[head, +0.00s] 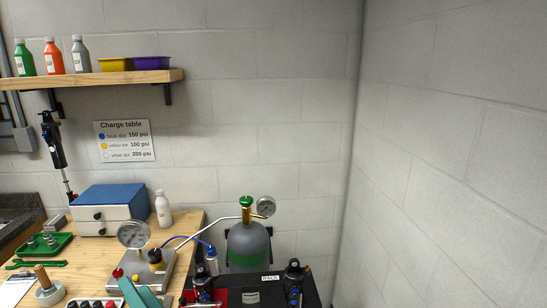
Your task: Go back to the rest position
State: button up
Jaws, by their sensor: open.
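My gripper cannot be made out in the head view. The wooden workbench (190,222) fills the lower left. On it stands a metal block with a round gauge (134,234), a yellow-topped black knob and a red knob. A teal bar (140,291) crosses in front of this block at the bottom edge; its lower end is cut off. A grey gas cylinder with a green band (249,246) stands right of the bench, with a green valve knob and a second gauge (265,206). A black rack (269,297) holds two dark shocks upright at the bottom.
A blue-topped drawer box (110,199), a white bottle (163,208) and a green tray (45,245) are on the bench. A wooden shelf (95,83) with bottles and bins juts from the wall. A shock (53,140) hangs below it. The right side shows bare wall.

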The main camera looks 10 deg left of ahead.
jog(key=s+d+f+m+t+h, duration=0.3)
jog(key=d+f+h, duration=0.3)
jog(key=d+f, duration=0.45)
jog(key=s+d+f+m+t+h, duration=0.35)
jog(key=d+f+h, duration=0.35)
jog(key=d+f, duration=0.35)
jog(key=s+d+f+n+g+h, duration=0.1)
jog(key=s+d+f+n+h, duration=0.1)
jog(key=s+d, duration=0.5)
jog(key=s+d+f+n+h, duration=0.2)
jog(key=s+d+n, duration=0.3)
jog(key=s, duration=1)
jog(key=d+f, duration=0.1)
jog(key=d, duration=0.2)
jog(key=shift+s+f+g+h, duration=0.3)
jog(key=shift+s+f+g, duration=0.05)
jog(key=shift+f, duration=0.05)
